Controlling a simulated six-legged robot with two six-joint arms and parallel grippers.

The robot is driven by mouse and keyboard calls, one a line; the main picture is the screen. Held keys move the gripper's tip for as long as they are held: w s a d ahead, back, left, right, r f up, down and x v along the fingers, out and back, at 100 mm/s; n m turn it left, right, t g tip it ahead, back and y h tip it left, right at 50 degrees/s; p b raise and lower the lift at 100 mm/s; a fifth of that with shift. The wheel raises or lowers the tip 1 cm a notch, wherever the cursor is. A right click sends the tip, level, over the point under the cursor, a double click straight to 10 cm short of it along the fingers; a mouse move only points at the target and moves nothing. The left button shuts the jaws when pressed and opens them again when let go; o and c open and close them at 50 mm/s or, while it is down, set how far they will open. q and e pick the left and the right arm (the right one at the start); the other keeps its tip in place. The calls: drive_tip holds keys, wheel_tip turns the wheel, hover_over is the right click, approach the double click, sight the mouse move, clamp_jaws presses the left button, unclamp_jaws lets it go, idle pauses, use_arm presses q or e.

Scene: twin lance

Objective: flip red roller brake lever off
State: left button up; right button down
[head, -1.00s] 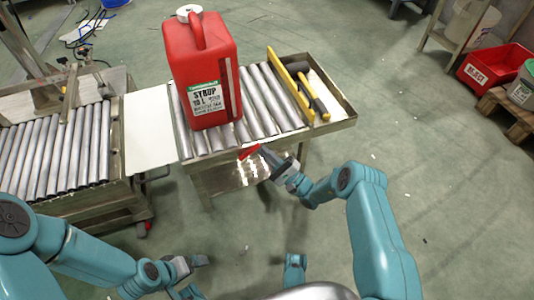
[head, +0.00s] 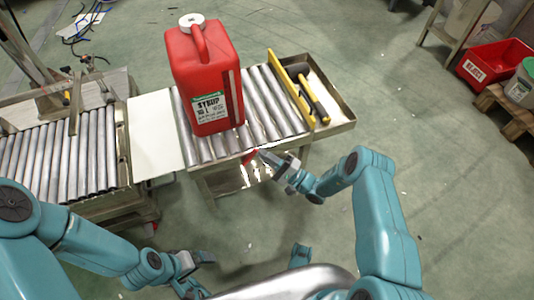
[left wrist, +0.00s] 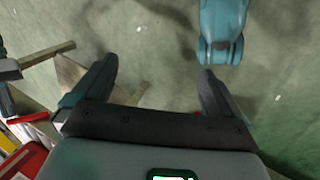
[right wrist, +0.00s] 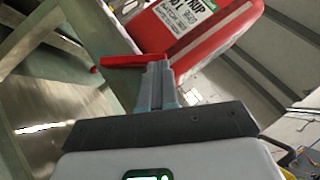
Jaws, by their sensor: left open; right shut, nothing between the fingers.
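The red brake lever (head: 249,157) is at the front edge of the roller table (head: 225,165), below the red syrup can. My left gripper (head: 203,272) is open and empty, low over the floor, well away from the lever. The left wrist view shows its spread fingers (left wrist: 157,68).
The red syrup can (head: 206,75) stands upright on the rollers. A yellow rail (head: 290,88) and a black-headed mallet (head: 312,90) lie to its right. A white plate (head: 155,135) bridges to another roller table (head: 60,150) at left.

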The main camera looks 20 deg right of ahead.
use_arm(q)
wheel_tip(320, 180, up, 8)
drive_tip(key=s+d+p, duration=0.1)
drive_tip(key=p, duration=0.6)
drive_tip(key=shift+s+f+m, duration=0.2)
drive_tip(key=shift+f+m, duration=0.05)
drive_tip(key=shift+m, duration=0.05)
use_arm(e)
drive_tip(key=a+r+n+g, duration=0.1)
drive_tip(key=n, duration=0.1)
drive_tip(key=a+r+n+g+h, duration=0.1)
drive_tip(key=a+r+n+g, duration=0.1)
drive_tip(key=shift+s+a+r, duration=0.15)
drive_tip(key=shift+a+r, duration=0.05)
drive_tip(key=shift+a, duration=0.1)
use_arm(q)
drive_tip(key=shift+p, duration=0.3)
drive_tip(key=shift+s+d, duration=0.1)
drive_tip(key=shift+s, duration=0.3)
use_arm(e)
drive_tip(key=w+d+r+v, duration=0.1)
drive_tip(key=w+d+v, duration=0.1)
drive_tip(key=v, duration=1)
drive_tip(key=shift+s+d, duration=0.25)
